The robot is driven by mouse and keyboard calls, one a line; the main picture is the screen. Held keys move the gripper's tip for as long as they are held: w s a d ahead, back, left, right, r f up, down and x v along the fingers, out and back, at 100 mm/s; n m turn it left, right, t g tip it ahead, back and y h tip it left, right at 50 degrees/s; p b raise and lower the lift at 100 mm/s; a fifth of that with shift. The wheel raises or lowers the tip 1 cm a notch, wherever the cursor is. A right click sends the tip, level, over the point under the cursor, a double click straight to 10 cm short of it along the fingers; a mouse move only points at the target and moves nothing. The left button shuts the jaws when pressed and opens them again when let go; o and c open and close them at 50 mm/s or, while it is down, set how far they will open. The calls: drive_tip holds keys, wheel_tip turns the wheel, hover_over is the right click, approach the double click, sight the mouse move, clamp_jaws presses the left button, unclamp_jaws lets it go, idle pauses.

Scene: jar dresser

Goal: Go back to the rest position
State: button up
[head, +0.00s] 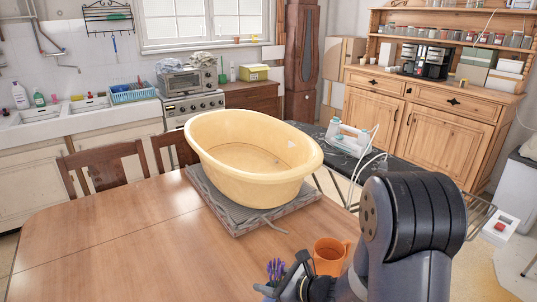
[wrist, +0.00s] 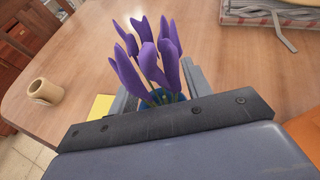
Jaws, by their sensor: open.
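My gripper (head: 288,283) is low at the front edge of the head view, over the wooden table (head: 110,235). In the wrist view my gripper (wrist: 157,90) has its grey fingers apart on either side of purple flowers (wrist: 150,60). The flowers' dark blue base shows only partly behind the dark gripper bar, and I cannot tell whether the fingers touch it. The flowers also show in the head view (head: 275,268), next to my gripper.
An orange mug (head: 330,257) stands close to my gripper. A tan cup (wrist: 45,91) and a yellow flat thing (wrist: 101,107) are left in the wrist view. The table's left side is clear.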

wheel_tip(320, 180, up, 18)
drive_tip(key=r+p, duration=0.1)
drive_tip(key=p, duration=0.1)
drive_tip(key=w+d+f+m+t+h+b, duration=0.3)
drive_tip(key=d+f+m+h, duration=0.1)
drive_tip(key=d+f, duration=0.45)
drive_tip(key=w+d+f+m+t+h+b, duration=0.2)
drive_tip(key=w+d+f+m+h, duration=0.15)
drive_tip(key=d+f, duration=0.45)
drive_tip(key=a+r+p, duration=0.3)
drive_tip(key=r+p, duration=0.5)
drive_tip(key=p, duration=0.1)
drive_tip(key=shift+a+r+y, duration=0.15)
drive_tip(key=shift+r+y, duration=0.2)
drive_tip(key=shift+r, duration=0.05)
drive_tip(key=shift+n, duration=0.25)
